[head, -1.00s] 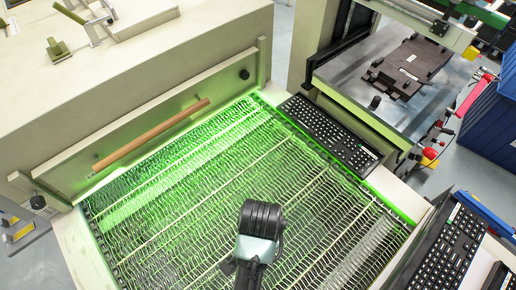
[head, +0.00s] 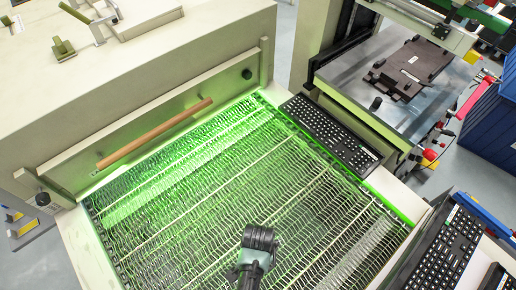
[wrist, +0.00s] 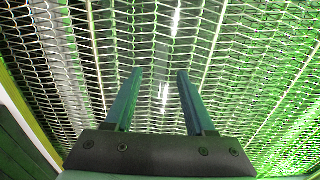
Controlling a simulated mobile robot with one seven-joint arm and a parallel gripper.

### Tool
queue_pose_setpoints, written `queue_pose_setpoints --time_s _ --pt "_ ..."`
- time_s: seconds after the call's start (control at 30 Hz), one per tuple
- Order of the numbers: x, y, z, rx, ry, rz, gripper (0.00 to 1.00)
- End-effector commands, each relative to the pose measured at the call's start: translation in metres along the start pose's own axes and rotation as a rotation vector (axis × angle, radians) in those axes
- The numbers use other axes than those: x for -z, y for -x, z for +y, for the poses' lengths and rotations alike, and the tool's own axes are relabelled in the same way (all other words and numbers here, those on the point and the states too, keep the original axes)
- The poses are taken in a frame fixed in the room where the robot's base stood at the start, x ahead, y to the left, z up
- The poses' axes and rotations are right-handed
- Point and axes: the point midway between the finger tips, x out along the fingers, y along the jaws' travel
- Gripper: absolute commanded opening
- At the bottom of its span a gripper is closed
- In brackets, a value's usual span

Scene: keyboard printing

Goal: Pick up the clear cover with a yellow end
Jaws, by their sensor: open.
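I cannot make out a clear cover with a yellow end in either view. My gripper (wrist: 160,73) shows in the wrist view with its two teal fingers apart and only wire mesh seen between them. In the head view, the dark end of my arm is over the lower middle of the green-lit mesh conveyor (head: 190,190); the fingers cannot be made out there.
A black keyboard (head: 330,133) lies along the conveyor's right edge. Another keyboard (head: 445,255) is at the lower right. A dark plate (head: 412,65) lies on the machine bed at the upper right. A blue crate (head: 490,125) stands at the far right. The mesh looks clear.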

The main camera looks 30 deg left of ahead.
Motion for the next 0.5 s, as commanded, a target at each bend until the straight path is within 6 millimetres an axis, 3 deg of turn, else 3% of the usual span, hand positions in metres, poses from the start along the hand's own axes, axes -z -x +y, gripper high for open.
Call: queue_pose_setpoints --time_s 0.37,0.5 --pt "0.0000 -0.0104 0.0001 0.001 -0.001 0.000 0.55" --pt "0.0000 -0.0103 0.0001 0.001 -0.001 0.000 0.32"
